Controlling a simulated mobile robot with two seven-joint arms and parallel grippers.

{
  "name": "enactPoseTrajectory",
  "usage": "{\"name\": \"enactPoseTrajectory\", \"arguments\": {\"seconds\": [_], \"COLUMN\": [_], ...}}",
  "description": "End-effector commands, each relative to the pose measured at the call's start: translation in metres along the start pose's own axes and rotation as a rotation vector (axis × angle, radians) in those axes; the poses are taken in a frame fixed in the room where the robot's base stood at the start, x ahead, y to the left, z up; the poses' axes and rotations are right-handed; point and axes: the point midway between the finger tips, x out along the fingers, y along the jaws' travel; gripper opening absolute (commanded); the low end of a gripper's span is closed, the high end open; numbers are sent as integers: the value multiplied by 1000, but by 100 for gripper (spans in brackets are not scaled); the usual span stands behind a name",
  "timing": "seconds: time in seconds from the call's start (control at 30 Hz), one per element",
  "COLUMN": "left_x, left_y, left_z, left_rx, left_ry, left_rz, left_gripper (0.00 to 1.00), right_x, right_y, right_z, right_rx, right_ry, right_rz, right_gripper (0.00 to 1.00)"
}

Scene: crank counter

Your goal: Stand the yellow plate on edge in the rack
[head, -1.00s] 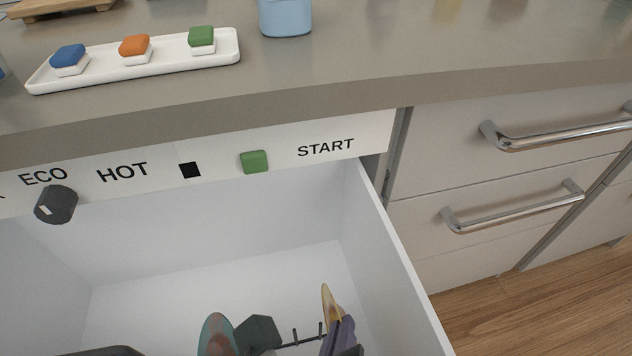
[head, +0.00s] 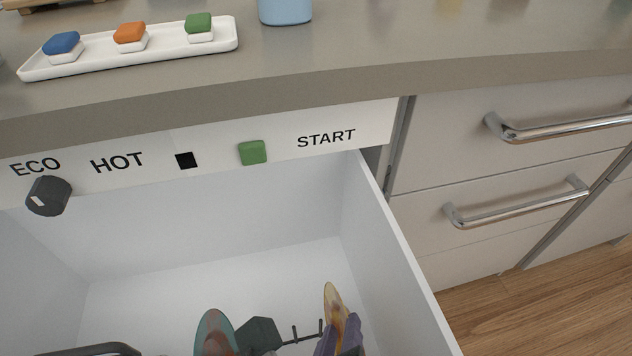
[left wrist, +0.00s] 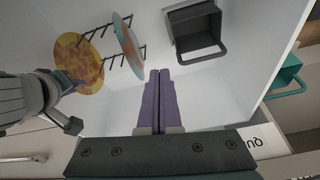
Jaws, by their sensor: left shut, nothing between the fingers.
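The yellow plate (head: 332,298) shows as a narrow, nearly upright disc at the right end of the rack (head: 305,340). In the left wrist view the plate (left wrist: 82,52) is mottled yellow and orange, beside the rack's tines (left wrist: 110,60); whether it is seated is unclear. My right gripper (head: 340,338) has its purple fingers at the plate's lower part; their grip is hidden. My left gripper (left wrist: 160,78) is shut and empty, apart from the plates. A teal plate (head: 213,332) stands on edge further left in the rack.
The white drawer (head: 400,265) is open below the panel with a dial (head: 48,196) and green START button (head: 252,152). A dark basket (left wrist: 198,30) with a handle sits beside the teal plate. A white tray (head: 120,65) with coloured blocks lies on the counter.

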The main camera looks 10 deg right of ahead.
Motion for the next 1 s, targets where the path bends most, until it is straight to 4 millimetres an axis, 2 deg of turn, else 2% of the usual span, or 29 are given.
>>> {"name": "enactPoseTrajectory", "arguments": {"seconds": [0.03,0.1,0.33,0.43,0.8,1.0], "left_x": [0,0,0,-5,-41,-47], "left_y": [0,0,0,-1,-4,-4], "left_z": [0,0,0,-2,-13,-15], "left_rx": [0,0,1,3,10,10], "left_ry": [0,0,0,0,-1,-1], "left_rz": [0,0,-1,-3,-8,-8], "left_gripper": [0,0,0,0,0,0], "right_x": [0,0,0,-8,-79,-98], "right_y": [0,0,0,-1,-2,-1], "right_z": [0,0,0,1,2,1], "right_rx": [0,0,0,0,0,1], "right_ry": [0,0,1,1,2,0], "right_rz": [0,0,1,1,3,1], "right_gripper": [33,39,39,39,39,39]}}
